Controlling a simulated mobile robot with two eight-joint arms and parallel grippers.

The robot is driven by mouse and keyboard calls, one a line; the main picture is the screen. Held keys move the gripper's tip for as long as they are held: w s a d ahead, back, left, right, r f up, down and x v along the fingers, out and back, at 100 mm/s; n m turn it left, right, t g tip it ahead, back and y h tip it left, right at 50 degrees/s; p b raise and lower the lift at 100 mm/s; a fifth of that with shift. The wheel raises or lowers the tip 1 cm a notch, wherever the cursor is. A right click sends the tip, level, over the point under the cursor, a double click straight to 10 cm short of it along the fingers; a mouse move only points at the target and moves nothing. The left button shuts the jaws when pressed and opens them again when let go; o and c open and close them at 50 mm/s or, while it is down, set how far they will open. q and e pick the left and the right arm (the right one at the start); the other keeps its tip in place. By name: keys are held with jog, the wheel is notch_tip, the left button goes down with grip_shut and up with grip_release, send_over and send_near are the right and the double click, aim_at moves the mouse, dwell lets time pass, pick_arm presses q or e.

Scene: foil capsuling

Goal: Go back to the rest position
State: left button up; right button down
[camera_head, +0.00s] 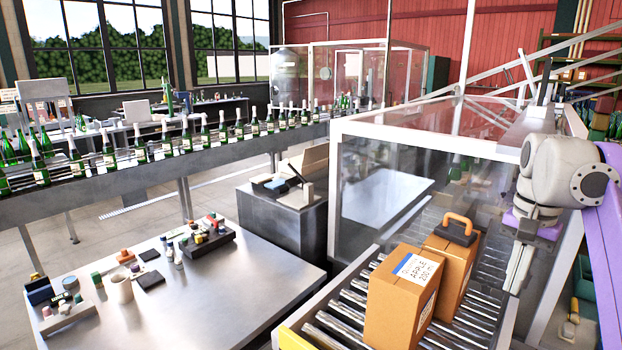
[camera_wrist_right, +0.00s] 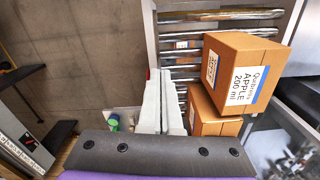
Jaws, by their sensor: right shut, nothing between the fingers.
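My right gripper (camera_head: 520,268) hangs fingers-down at the right edge of the roller conveyor, beside the two cardboard boxes and apart from them. In the right wrist view its two pale fingers (camera_wrist_right: 159,100) are pressed together with nothing between them. The near box (camera_head: 395,305) has a blue and white label and stands on the rollers. A second box (camera_head: 458,270) stands just behind it. The wrist view shows a labelled box (camera_wrist_right: 245,70) and another box (camera_wrist_right: 205,112) on the rollers to the right of the fingers. My left gripper is in neither view.
A black tool with an orange handle (camera_head: 459,225) lies on the rear box. A clear-panelled enclosure (camera_head: 385,185) covers the conveyor (camera_head: 345,318) behind the boxes. A steel table (camera_head: 225,290) with small items stands left. Bottles (camera_head: 140,150) line a raised conveyor.

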jog(key=s+a+f+n+t, duration=0.2)
jog(key=s+a+f, duration=0.3)
jog(key=f, duration=0.4)
jog(key=s+a+f+n+t, duration=0.2)
jog(key=s+a+f+n, duration=0.2)
jog(key=f, duration=0.6)
jog(key=s+a+f+n+t, duration=0.2)
jog(key=s+a+f+n, duration=0.1)
jog(key=s+a+f, duration=0.3)
notch_tip(320, 180, down, 4)
jog(key=a, duration=0.2)
jog(key=shift+s+a+n, duration=0.15)
jog(key=shift+a+n, duration=0.2)
jog(key=shift+n, duration=0.05)
